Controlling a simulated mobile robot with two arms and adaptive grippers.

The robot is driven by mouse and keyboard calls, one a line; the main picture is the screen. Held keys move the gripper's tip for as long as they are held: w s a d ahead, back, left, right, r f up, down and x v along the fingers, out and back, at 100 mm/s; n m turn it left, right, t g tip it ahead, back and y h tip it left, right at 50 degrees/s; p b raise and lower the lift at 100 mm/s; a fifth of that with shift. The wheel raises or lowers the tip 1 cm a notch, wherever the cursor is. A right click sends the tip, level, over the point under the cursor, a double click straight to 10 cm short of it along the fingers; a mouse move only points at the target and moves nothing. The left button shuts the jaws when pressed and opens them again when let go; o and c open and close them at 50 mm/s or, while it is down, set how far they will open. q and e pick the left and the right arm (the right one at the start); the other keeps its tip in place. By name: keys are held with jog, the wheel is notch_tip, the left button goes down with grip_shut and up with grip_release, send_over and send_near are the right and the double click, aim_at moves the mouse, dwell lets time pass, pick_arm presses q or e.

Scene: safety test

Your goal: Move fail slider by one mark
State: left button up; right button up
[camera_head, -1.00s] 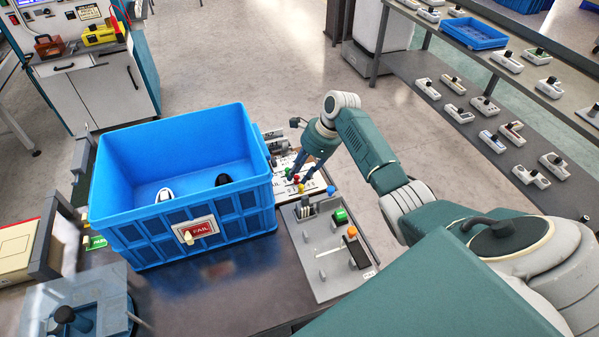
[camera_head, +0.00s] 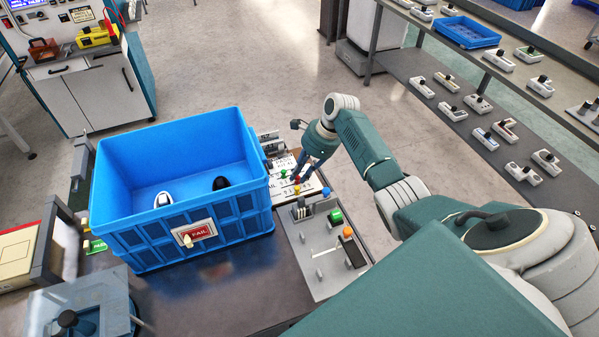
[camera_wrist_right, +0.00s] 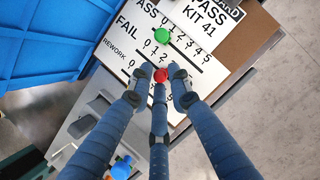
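A white board (camera_wrist_right: 200,100) with printed PASS, FAIL and REWORK scales lies beside the blue crate; it also shows in the head view (camera_head: 315,187). In the wrist view, the red knob (camera_wrist_right: 160,76) is on the FAIL scale and a green knob (camera_wrist_right: 162,36) on the PASS scale. My right gripper (camera_wrist_right: 160,80) has its three blue fingers around the red knob. Its tips are close to the knob, but contact cannot be made out. In the head view, my right gripper (camera_head: 301,174) reaches down onto the board. My left gripper is not in view.
A large blue crate (camera_head: 185,235) with a FAIL label stands just left of the board and holds a white and a black item. A grey panel (camera_head: 320,262) with green and orange parts lies in front. A blue knob (camera_wrist_right: 121,168) sits near the fingers.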

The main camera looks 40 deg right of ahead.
jog(key=shift+o, duration=0.6)
jog(key=v, duration=1.2)
